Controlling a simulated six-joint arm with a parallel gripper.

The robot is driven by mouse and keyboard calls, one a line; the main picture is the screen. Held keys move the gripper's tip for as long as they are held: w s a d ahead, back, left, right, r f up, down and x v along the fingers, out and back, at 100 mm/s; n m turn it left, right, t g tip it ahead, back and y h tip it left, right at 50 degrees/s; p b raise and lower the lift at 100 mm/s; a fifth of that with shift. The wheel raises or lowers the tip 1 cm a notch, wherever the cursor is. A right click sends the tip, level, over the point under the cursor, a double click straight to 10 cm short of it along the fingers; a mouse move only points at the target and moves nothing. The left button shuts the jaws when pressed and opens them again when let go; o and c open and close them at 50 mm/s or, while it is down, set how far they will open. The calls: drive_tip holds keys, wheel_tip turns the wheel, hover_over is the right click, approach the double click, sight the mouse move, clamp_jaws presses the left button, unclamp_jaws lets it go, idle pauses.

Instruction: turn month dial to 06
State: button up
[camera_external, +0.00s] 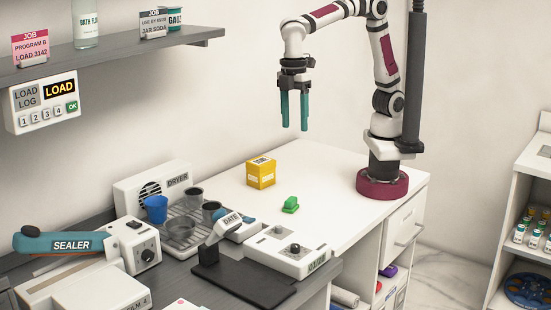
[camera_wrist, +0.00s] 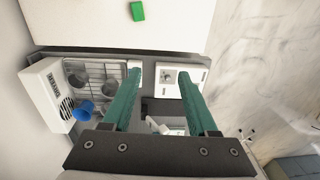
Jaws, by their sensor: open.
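The white DATE unit (camera_external: 226,228) stands tilted over a dark plate (camera_external: 243,284) on the grey counter. Beside it on the right is a white box (camera_external: 265,258) with a dark round knob (camera_external: 295,249) and a small label too blurred to read. The white box also shows between and beyond my fingers in the wrist view (camera_wrist: 200,75). No month numbers are legible, and I cannot tell which part is the month dial. My gripper (camera_external: 294,124) is open and empty, high above the white counter; its teal fingers (camera_wrist: 159,72) point down, apart from everything.
A yellow box (camera_external: 261,173) and a green block (camera_external: 290,204) sit on the white counter. A wire rack (camera_external: 181,226) with cups, the DRYER (camera_external: 150,188) and the SEALER (camera_external: 70,243) stand left. A shelf (camera_external: 120,52) juts from the wall. The counter below my gripper is mostly clear.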

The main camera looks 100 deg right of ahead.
drive_tip(key=w+a+f+n, duration=0.25)
drive_tip(key=a+n, duration=0.25)
drive_tip(key=a, duration=0.5)
drive_tip(key=n, duration=0.6)
approach(296, 245)
drive_tip(key=shift+t+h, duration=0.3)
drive_tip(key=f, duration=0.8)
drive_tip(key=shift+a+f, duration=0.2)
drive_tip(key=shift+a, duration=0.1)
clamp_jaws()
